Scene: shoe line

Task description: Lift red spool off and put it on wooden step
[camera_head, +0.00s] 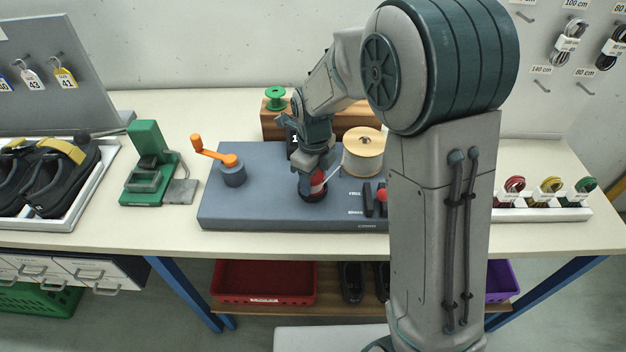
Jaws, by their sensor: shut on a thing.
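The red spool (318,184) is small, with red and pale bands, near the middle of the grey-blue board. My gripper (311,180) points down over it and is shut on it; the fingers hide part of it. A dark round base shows right under the spool; I cannot tell whether they touch. The wooden step (267,124) stands behind the board at the back of the table. A green spool (275,98) stands upright on its left end. My arm hides part of the step.
On the grey-blue board (260,205) stand an orange-handled crank (232,170) at left and a large cream spool (363,150) right of my gripper. A green device (150,170) stands left of the board.

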